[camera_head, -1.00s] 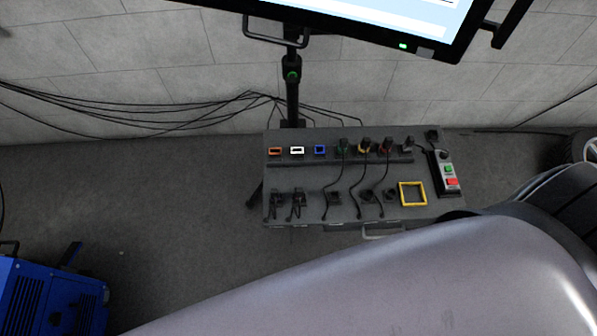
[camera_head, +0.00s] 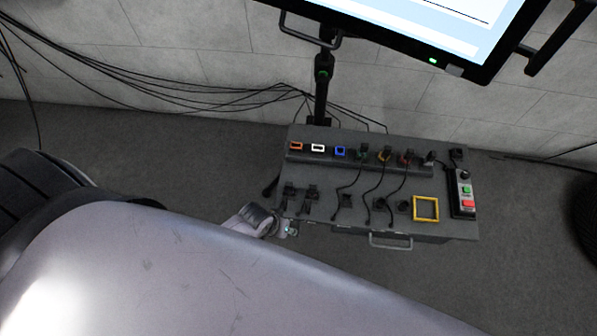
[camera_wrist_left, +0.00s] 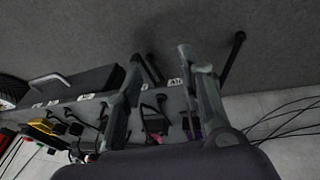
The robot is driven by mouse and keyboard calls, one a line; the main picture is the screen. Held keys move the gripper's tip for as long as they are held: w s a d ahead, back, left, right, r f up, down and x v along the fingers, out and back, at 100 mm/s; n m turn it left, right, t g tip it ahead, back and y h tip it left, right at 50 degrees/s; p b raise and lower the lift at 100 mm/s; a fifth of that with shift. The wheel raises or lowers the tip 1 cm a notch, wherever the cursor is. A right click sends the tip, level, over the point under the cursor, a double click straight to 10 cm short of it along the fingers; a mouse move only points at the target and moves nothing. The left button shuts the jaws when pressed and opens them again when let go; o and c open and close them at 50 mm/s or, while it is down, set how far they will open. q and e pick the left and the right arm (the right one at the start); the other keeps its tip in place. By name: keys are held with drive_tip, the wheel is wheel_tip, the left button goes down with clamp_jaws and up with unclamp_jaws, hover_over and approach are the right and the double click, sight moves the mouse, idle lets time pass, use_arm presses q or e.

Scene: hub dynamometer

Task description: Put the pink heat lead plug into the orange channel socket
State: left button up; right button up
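The orange channel socket (camera_head: 296,146) is an orange-rimmed rectangle at the left end of the raised socket row in the head view; nothing is in it. Two dark plugs with leads, a left one (camera_head: 289,194) and one beside it (camera_head: 310,195), stand at the panel's front left. No pink shows on them here, so I cannot tell which is the pink heat lead plug. My left wrist (camera_head: 252,219) is at the panel's front left corner. In the left wrist view my left gripper (camera_wrist_left: 160,65) is open, its fingers apart above the panel edge, with dark plugs beyond them. My right gripper is out of view.
White (camera_head: 317,147) and blue (camera_head: 340,151) sockets are empty beside the orange one. Several plugged leads run to their right. A yellow frame (camera_head: 426,209) and a button box (camera_head: 464,193) occupy the right side. The monitor (camera_head: 420,40) hangs behind.

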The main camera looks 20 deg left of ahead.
use_arm(q)
drive_tip(key=w+d+r+n, duration=0.1)
drive_tip(key=w, duration=0.1)
drive_tip(key=w+d+r+n+h, duration=0.1)
drive_tip(key=w+n, duration=0.1)
drive_tip(key=w+d+r+n, duration=0.1)
drive_tip(key=w, duration=0.1)
drive_tip(key=shift+w+r+h, duration=0.15)
drive_tip(key=shift+r+h, duration=0.2)
drive_tip(key=shift+h, duration=0.05)
drive_tip(key=w+r+n+h, duration=0.1)
drive_tip(key=w+r+n, duration=0.2)
drive_tip(key=n, duration=0.1)
drive_tip(key=n+g, duration=0.1)
drive_tip(key=n, duration=1.1)
approach(311, 186)
wheel_tip(311, 186, down, 3)
drive_tip(key=shift+h, duration=0.4)
drive_tip(key=b+x, duration=0.5)
drive_tip(key=shift+w, duration=0.2)
drive_tip(key=shift+d+f, duration=0.15)
drive_tip(key=shift+d, duration=0.15)
drive_tip(key=shift+x, duration=1.35)
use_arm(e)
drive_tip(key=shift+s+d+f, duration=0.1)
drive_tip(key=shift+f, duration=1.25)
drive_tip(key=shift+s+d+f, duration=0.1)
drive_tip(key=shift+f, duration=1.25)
